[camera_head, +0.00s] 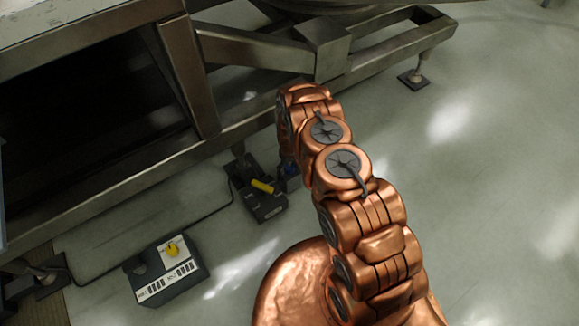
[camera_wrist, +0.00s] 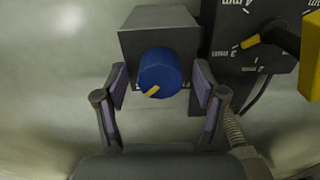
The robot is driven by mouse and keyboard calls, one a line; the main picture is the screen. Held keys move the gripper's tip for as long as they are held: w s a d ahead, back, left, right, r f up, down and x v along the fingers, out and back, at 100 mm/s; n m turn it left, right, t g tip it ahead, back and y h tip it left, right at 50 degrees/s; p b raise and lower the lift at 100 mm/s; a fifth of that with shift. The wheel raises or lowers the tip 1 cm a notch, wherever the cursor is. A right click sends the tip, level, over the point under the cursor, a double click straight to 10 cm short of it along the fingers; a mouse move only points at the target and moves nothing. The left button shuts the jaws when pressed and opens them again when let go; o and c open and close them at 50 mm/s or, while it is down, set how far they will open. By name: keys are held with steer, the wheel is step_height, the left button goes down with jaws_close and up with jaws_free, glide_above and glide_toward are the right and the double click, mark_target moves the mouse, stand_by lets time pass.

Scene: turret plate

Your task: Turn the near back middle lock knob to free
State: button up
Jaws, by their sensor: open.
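In the wrist view a round blue knob (camera_wrist: 160,72) with a yellow pointer mark sits on the front of a grey box (camera_wrist: 158,35). The mark points down and slightly left in that view. My gripper (camera_wrist: 160,90) is open, with one finger on each side of the knob. I cannot tell whether either finger touches it. No label for free or locked is readable near the blue knob.
A dark box with a yellow handle (camera_head: 262,186) stands close by; its dial face (camera_wrist: 240,50) is right of the knob. A control box with a yellow knob (camera_head: 173,249) lies lower left, with a cable. A metal frame (camera_head: 190,80) is behind.

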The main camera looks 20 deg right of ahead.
steer(key=shift+r, duration=0.15)
step_height(320, 180, up, 12)
stand_by(0.7)
stand_by(0.5)
step_height(320, 180, up, 18)
steer(key=p, duration=0.6)
glide_above(289, 166)
steer(key=s+a, duration=0.2)
steer(key=s+r+m+p, duration=0.1)
steer(key=s+r+p, duration=0.4)
steer(key=r, duration=0.9)
steer(key=s+r+p, duration=0.3)
steer(key=s+r, duration=0.3)
steer(key=r, duration=0.7)
steer(key=s+d+r+m+g+p, duration=0.1)
steer(key=s+r+p, duration=1.2)
steer(key=s+r, duration=1.4)
steer(key=s+d+m, duration=0.1)
steer(key=s, duration=0.2)
steer(key=shift+g, duration=0.4)
